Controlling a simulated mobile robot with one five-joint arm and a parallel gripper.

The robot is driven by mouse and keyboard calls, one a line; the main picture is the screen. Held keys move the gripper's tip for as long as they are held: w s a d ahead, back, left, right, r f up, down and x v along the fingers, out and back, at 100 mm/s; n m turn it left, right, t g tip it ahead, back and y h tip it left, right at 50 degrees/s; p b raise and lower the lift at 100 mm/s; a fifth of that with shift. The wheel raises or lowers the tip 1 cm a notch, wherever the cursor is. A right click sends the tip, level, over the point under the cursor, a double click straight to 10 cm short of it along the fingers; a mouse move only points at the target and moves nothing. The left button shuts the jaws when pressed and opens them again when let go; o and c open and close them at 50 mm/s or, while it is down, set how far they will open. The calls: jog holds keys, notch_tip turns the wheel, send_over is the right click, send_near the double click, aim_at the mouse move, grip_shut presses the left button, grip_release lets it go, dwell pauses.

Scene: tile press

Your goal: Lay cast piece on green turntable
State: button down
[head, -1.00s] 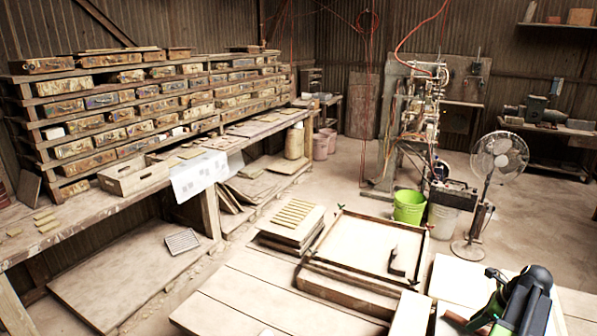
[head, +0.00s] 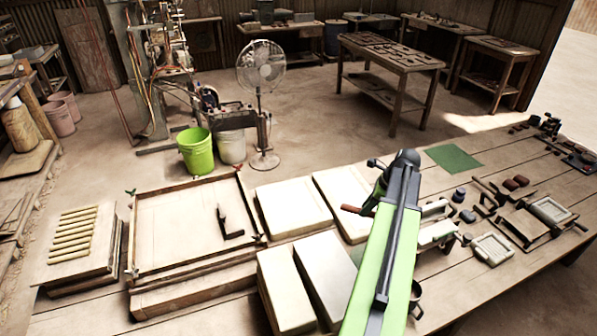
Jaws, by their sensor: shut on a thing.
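My gripper (head: 368,205) is in the middle of the head view, at the far end of my green and black arm. It is shut on a small reddish-brown piece (head: 351,209), which sticks out to the left of the fingers above the pale slabs. I take this to be the cast piece; its far end is hidden by the gripper. No round green turntable can be made out. A flat green square (head: 453,158) lies on the long bench, to the right of and beyond my gripper, with nothing on it.
The long wooden bench (head: 560,190) holds small tools and frames at right. Pale slabs (head: 290,208) and a wooden tray (head: 180,262) with a dark tool lie left of my arm. A green bucket (head: 195,152) and a fan (head: 262,70) stand on the floor behind.

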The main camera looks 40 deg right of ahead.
jog(key=shift+s+a+f+b, duration=0.15)
jog(key=shift+s+f+b, duration=0.1)
jog(key=shift+b, duration=0.1)
jog(key=s+a+f+b, duration=0.1)
jog(key=s+f+b, duration=0.6)
notch_tip(320, 180, down, 10)
jog(key=b, duration=1)
jog(key=shift+s+f, duration=0.1)
jog(key=shift+f, duration=0.1)
jog(key=shift+r, duration=0.25)
jog(key=shift+f, duration=0.2)
jog(key=c, duration=1.1)
grip_release()
jog(key=shift+c, duration=0.2)
